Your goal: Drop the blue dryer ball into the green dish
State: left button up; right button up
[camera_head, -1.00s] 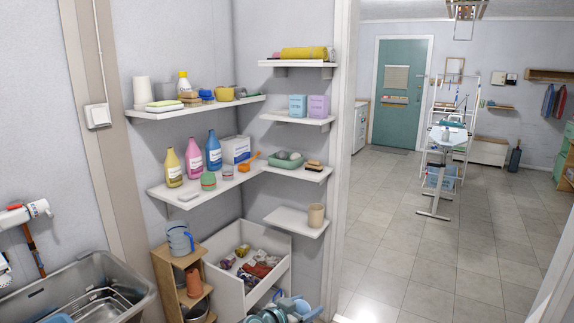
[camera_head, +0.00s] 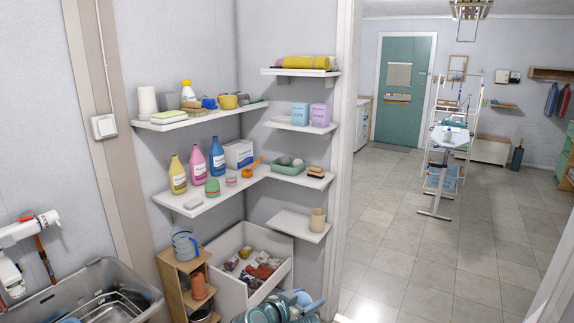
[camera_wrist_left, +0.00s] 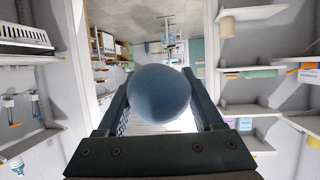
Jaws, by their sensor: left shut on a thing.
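The blue dryer ball (camera_wrist_left: 160,93) sits between the two dark fingers of my left gripper (camera_wrist_left: 160,100) in the left wrist view. The fingers are shut on its sides. In the head view my left gripper (camera_head: 308,302) is low at the bottom edge, below and in front of the shelves; the ball is hard to make out there. The green dish (camera_head: 276,169) rests on the middle right-hand shelf, with rounded green and grey items in it. The gripper is well below the dish and apart from it. My right gripper is not in view.
A brown brush (camera_head: 316,172) lies right of the dish, and an orange scoop (camera_head: 254,168) is to its left. A lower shelf (camera_head: 290,224) with a tan cup (camera_head: 317,220) is below. Open floor lies right.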

aim_at(289, 172)
jog(key=i+j+u, duration=0.15)
jog(key=i, duration=1.95)
jog(key=l, duration=0.1)
